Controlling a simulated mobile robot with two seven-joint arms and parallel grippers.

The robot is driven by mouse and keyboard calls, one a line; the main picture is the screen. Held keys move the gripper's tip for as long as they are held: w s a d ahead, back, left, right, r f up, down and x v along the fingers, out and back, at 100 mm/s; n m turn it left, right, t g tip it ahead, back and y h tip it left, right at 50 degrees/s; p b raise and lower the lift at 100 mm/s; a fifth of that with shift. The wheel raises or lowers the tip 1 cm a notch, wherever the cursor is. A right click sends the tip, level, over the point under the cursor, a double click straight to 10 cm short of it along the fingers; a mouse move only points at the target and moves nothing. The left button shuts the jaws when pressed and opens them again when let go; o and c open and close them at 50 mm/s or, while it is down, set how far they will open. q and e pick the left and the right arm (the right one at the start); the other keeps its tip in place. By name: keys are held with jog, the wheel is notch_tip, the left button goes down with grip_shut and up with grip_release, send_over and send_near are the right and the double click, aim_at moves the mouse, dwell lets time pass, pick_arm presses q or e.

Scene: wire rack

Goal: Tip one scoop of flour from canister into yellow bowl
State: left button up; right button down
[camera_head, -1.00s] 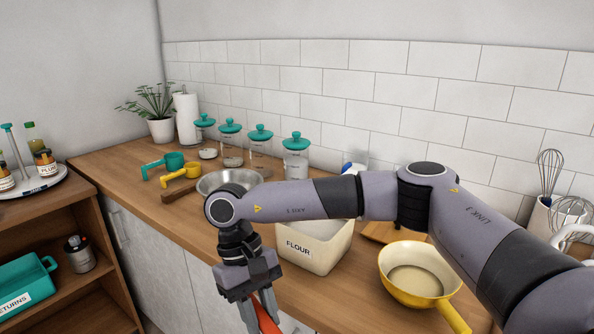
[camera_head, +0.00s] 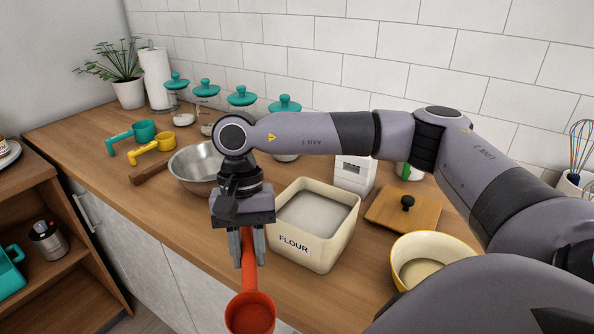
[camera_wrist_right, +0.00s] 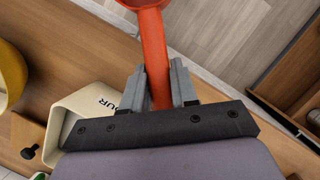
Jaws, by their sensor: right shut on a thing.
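My right gripper (camera_head: 248,262) is shut on the handle of a red-orange scoop (camera_head: 250,314), in front of the counter's front edge. In the right wrist view, the scoop handle (camera_wrist_right: 154,55) sits between the fingers. The scoop's cup looks empty in the head view. The cream canister (camera_head: 298,252) marked FLOUR stands open on the counter with pale flour (camera_head: 312,213) inside, right of the gripper. The yellow bowl (camera_head: 468,245) stands further right, partly hidden by my arm; something pale shows at its bottom. My left gripper is not in view.
A wooden lid (camera_head: 385,210) with a black knob lies behind the canister and bowl. A metal pan (camera_head: 190,168) stands left of the canister. Yellow (camera_head: 150,150) and teal (camera_head: 132,134) scoops lie further left. Lidded glass jars line the wall.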

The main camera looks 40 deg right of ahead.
jog(key=m, duration=0.1)
jog(key=r+m+t, duration=0.1)
jog(key=m, duration=0.1)
jog(key=r+m, duration=0.1)
jog(key=shift+s+d+m, duration=0.1)
jog(key=shift+s+m, duration=0.15)
jog(key=shift+m, duration=0.05)
jog(key=m, duration=0.1)
jog(key=r+m+t, duration=0.1)
jog(key=m, duration=0.1)
jog(key=r+m, duration=0.1)
jog(key=m, duration=0.1)
jog(key=shift+s+d+t, duration=0.2)
jog(key=shift+s+t, duration=0.05)
jog(key=shift+t, duration=0.05)
jog(key=s+d+r+m, duration=0.1)
jog(key=r+m, duration=0.2)
jog(key=m, duration=0.7)
jog(key=s+d+r+m+g, duration=0.1)
jog(key=r+m, duration=0.3)
jog(key=m, duration=0.6)
jog(key=s+d+r+m, duration=0.2)
jog(key=d+r+m, duration=0.1)
jog(key=m, duration=0.8)
jog(key=shift+s+d+r, duration=0.15)
jog(key=shift+d+r, duration=0.05)
jog(key=shift+r, duration=0.15)
jog(key=shift+r, duration=0.1)
